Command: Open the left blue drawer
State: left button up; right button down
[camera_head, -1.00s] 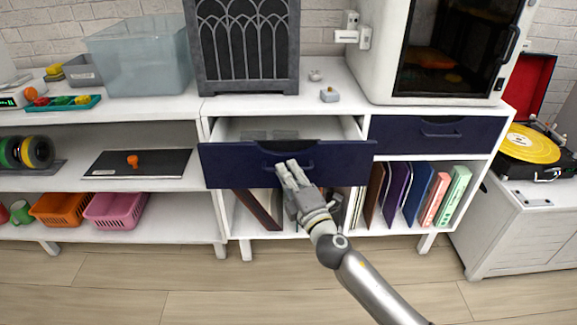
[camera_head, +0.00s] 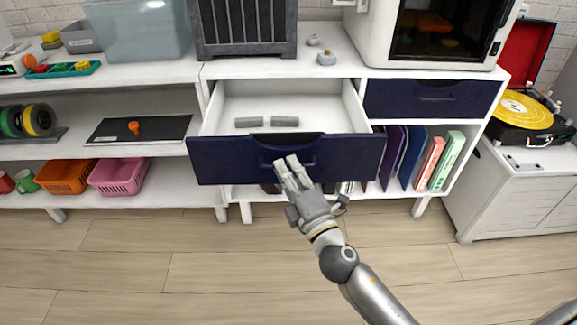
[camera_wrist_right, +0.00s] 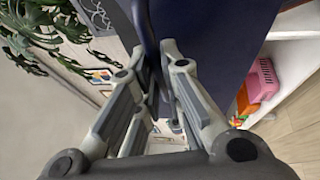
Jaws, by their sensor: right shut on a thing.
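The left blue drawer (camera_head: 225,162) stands well out of the white cabinet in the head view. Its white inside shows, with two small grey blocks (camera_head: 284,121) lying on its floor. My right gripper (camera_head: 287,166) is shut on the drawer's handle (camera_head: 306,162) at the middle of the blue front. My left gripper is not in view.
The right blue drawer (camera_head: 395,98) is closed. Binders and books (camera_head: 430,163) stand on the shelf below it. A black-windowed machine (camera_head: 378,45) stands on the cabinet top. A record player (camera_head: 520,115) is at far right. The wooden floor (camera_head: 200,270) in front is clear.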

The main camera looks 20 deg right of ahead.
jog(key=c, duration=1.5)
grip_release()
jog(key=shift+c, duration=0.2)
jog(key=v, duration=1.2)
jog(key=shift+d, duration=0.1)
